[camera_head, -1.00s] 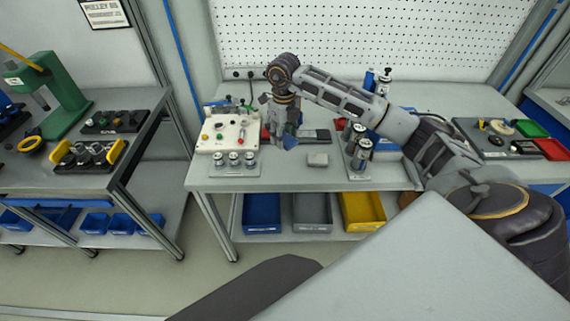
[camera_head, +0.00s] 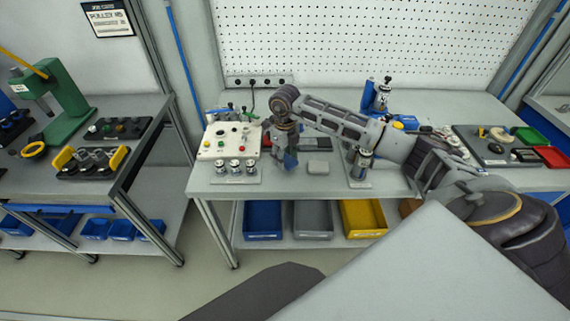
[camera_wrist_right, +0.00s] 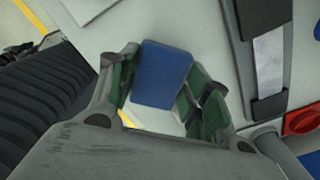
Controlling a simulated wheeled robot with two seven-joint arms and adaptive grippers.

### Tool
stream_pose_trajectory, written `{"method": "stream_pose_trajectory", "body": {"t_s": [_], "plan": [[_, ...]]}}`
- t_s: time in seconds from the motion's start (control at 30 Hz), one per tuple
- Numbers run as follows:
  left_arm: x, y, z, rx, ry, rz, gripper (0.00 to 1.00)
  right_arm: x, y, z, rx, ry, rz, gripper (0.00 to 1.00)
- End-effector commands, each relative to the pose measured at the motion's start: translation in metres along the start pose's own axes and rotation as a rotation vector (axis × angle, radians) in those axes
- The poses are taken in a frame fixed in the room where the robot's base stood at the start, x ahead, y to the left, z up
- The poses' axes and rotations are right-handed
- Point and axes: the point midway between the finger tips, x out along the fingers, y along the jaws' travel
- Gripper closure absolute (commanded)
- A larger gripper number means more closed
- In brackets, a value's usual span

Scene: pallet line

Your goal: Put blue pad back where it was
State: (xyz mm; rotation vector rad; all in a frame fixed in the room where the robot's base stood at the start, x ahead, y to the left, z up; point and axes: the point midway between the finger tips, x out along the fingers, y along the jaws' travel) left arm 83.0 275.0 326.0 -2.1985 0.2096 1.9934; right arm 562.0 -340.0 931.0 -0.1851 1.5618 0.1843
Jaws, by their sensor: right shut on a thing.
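My right gripper (camera_head: 286,152) is above the bench, right of the white control box. It is shut on the blue pad (camera_head: 291,161), which hangs below the fingers. In the right wrist view the blue pad (camera_wrist_right: 162,75) sits between the green-lined fingers of the gripper (camera_wrist_right: 160,92). I cannot tell whether the pad touches the bench. A grey block (camera_head: 319,167) lies on the bench just right of the pad. My left gripper is not in view.
The white control box (camera_head: 231,141) and a rack of small cylinders (camera_head: 235,172) stand left of the gripper. A cylinder stand (camera_head: 360,170) is to the right, partly behind my arm. Blue (camera_head: 263,220), grey (camera_head: 312,220) and yellow (camera_head: 363,218) bins sit below. The front bench strip is clear.

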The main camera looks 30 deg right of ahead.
Motion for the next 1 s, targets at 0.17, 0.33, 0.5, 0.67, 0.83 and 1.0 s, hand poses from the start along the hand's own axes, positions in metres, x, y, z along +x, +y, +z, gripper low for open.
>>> {"method": "stream_pose_trajectory", "body": {"t_s": [0.17,0.33,0.5,0.67,0.83,1.0], "plan": [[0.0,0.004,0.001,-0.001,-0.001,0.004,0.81,0.0,0.0,0.0,0.0,0.0,0.0,0.74],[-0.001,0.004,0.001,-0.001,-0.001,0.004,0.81,0.009,0.0,-0.001,0.0,0.004,0.001,0.74],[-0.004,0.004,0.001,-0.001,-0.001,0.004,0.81,0.027,0.0,-0.001,0.0,0.003,0.001,0.74],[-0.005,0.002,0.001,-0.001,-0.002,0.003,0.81,0.037,0.001,-0.001,0.0,0.001,0.001,0.74],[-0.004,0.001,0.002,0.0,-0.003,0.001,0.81,0.038,0.0,0.0,0.0,0.001,0.0,0.74],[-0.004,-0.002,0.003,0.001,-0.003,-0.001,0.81,0.038,0.0,-0.001,0.0,0.001,0.0,0.74]]}}
